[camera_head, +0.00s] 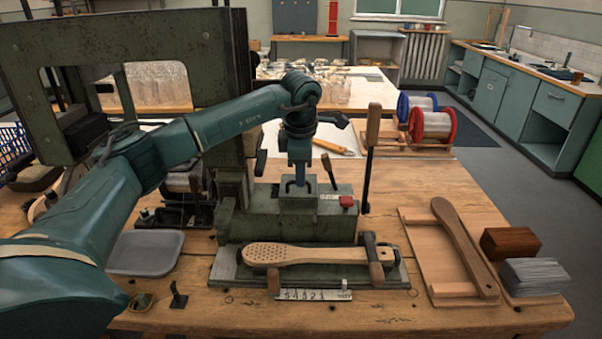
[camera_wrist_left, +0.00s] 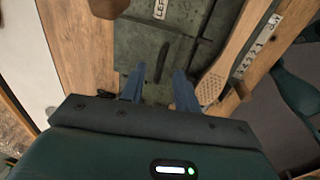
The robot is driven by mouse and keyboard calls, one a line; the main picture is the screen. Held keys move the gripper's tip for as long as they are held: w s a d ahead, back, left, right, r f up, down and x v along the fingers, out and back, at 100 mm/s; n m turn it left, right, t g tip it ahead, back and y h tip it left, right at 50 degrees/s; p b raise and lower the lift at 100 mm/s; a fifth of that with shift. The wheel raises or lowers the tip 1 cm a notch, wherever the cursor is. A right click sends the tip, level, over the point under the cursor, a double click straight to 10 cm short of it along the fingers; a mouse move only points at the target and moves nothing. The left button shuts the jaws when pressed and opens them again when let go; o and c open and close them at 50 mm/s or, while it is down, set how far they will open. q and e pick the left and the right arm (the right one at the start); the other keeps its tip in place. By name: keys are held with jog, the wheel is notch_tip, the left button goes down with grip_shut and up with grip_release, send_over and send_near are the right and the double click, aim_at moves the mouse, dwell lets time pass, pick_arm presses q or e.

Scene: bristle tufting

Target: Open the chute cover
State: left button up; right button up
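The green bristle machine (camera_head: 290,225) stands on the wooden bench, with a white label and a red button (camera_head: 347,201) on its top right. My left gripper (camera_head: 298,188) points down at the top of the machine, just left of the label. In the left wrist view its two blue fingers (camera_wrist_left: 158,86) are apart, with nothing seen between them but the green metal top (camera_wrist_left: 150,45). A small dark upright piece shows near the fingertips. I cannot clearly tell the chute cover from the rest of the machine top, and contact is unclear. My right gripper is not in view.
A wooden brush body (camera_head: 300,254) with holes lies clamped at the machine's front. A lever with a wooden handle (camera_head: 373,125) rises at its right. A wooden tray (camera_head: 430,255), brown and grey blocks stand right; a grey dish (camera_head: 146,252) stands left. The bench front is mostly clear.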

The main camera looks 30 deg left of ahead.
pick_arm(q)
jog(key=shift+w+f, duration=0.1)
jog(key=shift+f, duration=0.6)
jog(key=shift+c, duration=0.5)
grip_shut()
